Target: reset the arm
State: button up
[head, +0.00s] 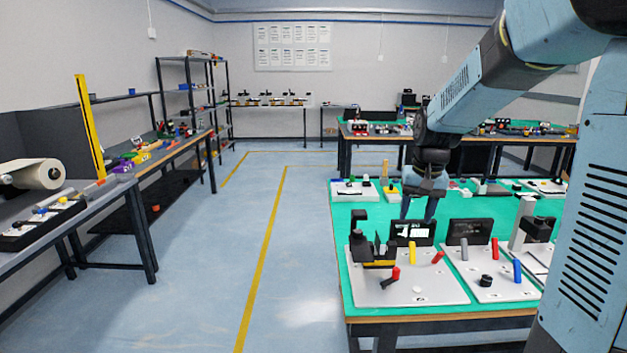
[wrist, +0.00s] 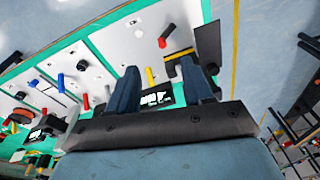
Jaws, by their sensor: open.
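My gripper (head: 418,207) hangs from the arm above the green-topped table (head: 350,218), with its fingers pointing down. In the wrist view my gripper (wrist: 159,68) shows two dark blue fingers spread apart with nothing between them. Beyond the fingers lie white boards, a yellow peg (wrist: 150,76) and a red-and-black peg (wrist: 166,35). The fingertips look apart from these things. My arm comes in from the upper right of the head view.
A white board (head: 430,287) with a black fixture and pegs is at the table's near left. A second board (head: 500,285) holds a blue peg (head: 517,270). A workbench (head: 110,190) stands at left. The floor (head: 215,270) between is clear.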

jog(key=s+r+n+t, duration=0.1)
jog(key=s+r+t, duration=0.1)
jog(key=s, duration=1)
jog(key=s+a+r+n+t, duration=0.1)
jog(key=s+r, duration=0.4)
jog(key=s, duration=0.7)
jog(key=shift+t, duration=0.4)
